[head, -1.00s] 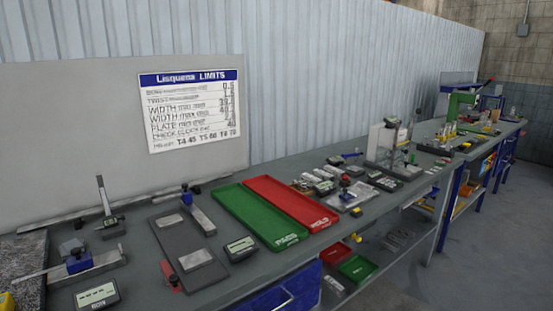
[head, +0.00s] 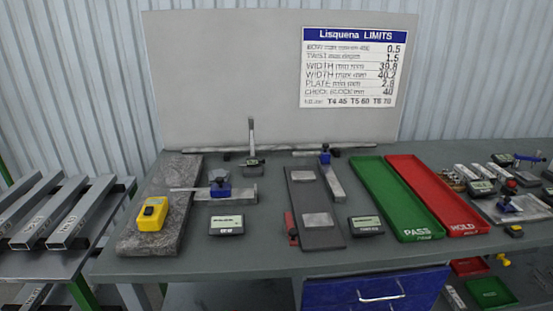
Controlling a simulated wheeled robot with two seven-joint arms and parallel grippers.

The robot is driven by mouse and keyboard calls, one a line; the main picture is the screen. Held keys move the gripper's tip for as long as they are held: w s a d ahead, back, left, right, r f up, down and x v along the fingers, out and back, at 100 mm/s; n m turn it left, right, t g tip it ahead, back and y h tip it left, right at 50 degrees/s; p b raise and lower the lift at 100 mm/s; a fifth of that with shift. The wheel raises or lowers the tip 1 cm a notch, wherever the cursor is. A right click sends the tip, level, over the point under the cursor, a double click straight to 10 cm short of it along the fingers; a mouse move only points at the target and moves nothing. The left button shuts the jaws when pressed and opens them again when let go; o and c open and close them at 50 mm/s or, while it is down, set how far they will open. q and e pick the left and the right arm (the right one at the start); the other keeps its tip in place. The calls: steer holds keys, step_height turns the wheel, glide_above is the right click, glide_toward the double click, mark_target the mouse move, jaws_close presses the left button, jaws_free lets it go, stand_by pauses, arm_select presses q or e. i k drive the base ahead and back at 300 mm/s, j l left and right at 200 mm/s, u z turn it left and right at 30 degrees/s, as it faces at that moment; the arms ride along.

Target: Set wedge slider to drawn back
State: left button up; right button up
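No part is labelled as the wedge slider, and I cannot tell for sure which one it is. One candidate is a blue block (head: 220,187) on a grey metal base left of centre, with a thin pointed strip (head: 184,189) reaching left toward the granite slab. Another blue block with a dark knob (head: 325,156) sits at the far end of a metal bar (head: 333,182) beside the dark plate. How far either one is drawn back is too small to tell. Neither of my grippers shows in the head view.
A yellow device (head: 153,213) lies on the granite slab (head: 150,245). Small displays (head: 226,225) (head: 366,225) stand near the front. A dark plate (head: 312,235), a green tray (head: 391,205) and a red tray (head: 440,200) lie rightward. Tubes rest on a left rack (head: 82,212).

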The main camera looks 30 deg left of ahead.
mark_target(220, 189)
steer(key=i+l+u, duration=0.75)
steer(key=l, duration=0.45)
steer(key=i+u, duration=0.1)
steer(key=u, duration=0.9)
